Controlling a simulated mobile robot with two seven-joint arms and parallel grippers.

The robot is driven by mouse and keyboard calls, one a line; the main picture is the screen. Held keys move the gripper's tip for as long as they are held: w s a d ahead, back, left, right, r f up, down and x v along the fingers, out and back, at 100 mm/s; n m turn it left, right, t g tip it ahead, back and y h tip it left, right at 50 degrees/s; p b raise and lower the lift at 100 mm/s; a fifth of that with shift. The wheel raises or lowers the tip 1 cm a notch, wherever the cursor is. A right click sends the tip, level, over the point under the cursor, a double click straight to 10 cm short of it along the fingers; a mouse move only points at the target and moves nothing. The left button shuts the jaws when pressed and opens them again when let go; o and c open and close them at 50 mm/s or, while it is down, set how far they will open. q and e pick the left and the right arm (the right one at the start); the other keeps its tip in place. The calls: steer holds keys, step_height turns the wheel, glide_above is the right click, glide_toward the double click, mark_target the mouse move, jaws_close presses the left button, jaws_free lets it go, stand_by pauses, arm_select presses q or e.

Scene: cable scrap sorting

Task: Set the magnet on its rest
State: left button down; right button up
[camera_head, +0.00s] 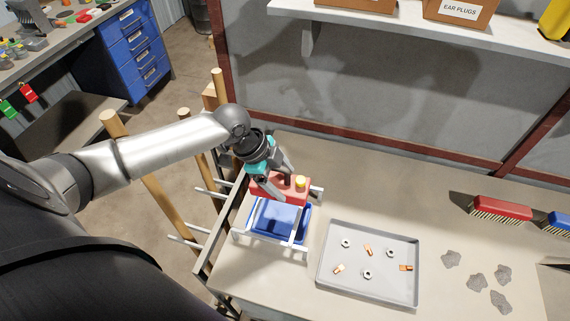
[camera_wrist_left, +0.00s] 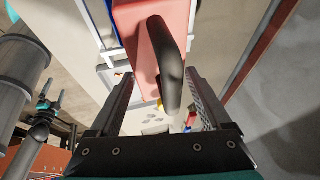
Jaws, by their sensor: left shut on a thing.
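The magnet (camera_head: 292,189) is a red block with a dark curved handle and a yellow knob. It also fills the top middle of the left wrist view (camera_wrist_left: 135,18). My left gripper (camera_head: 275,183) is shut on its handle, with a finger on each side. The magnet is over the far part of a white-railed frame (camera_head: 270,249) around a blue bin (camera_head: 279,219); this frame looks like the rest. I cannot tell whether the magnet touches the rails. A small grey and teal arm end (camera_wrist_left: 48,108), perhaps my right gripper, shows in the left wrist view.
A grey tray (camera_head: 326,283) with washers and copper pieces lies right of the frame. Several grey lumps (camera_head: 476,282) and a red brush (camera_head: 500,209) lie further right. A shelf (camera_head: 400,25) overhangs the back. The table is clear behind the tray.

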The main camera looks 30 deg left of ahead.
mark_target(281, 190)
arm_select(q)
steer(key=shift+w+a, duration=0.1)
steer(key=shift+a, duration=0.1)
step_height(281, 190, down, 5)
steer(key=b, duration=0.6)
steer(key=shift+f, duration=0.15)
steer(key=shift+f+b, duration=0.65)
steer(key=shift+f, duration=0.35)
steer(key=shift+p, duration=0.35)
steer(key=shift+c, duration=0.3)
jaws_free()
steer(key=shift+o, duration=0.3)
steer(key=shift+s+f, duration=0.2)
steer(key=shift+s, duration=0.05)
steer(key=p+v, duration=0.2)
steer(key=v, duration=1.3)
steer(key=shift+w+a+r, duration=0.1)
steer(key=shift+w+r, duration=0.05)
steer(key=shift+r, duration=0.1)
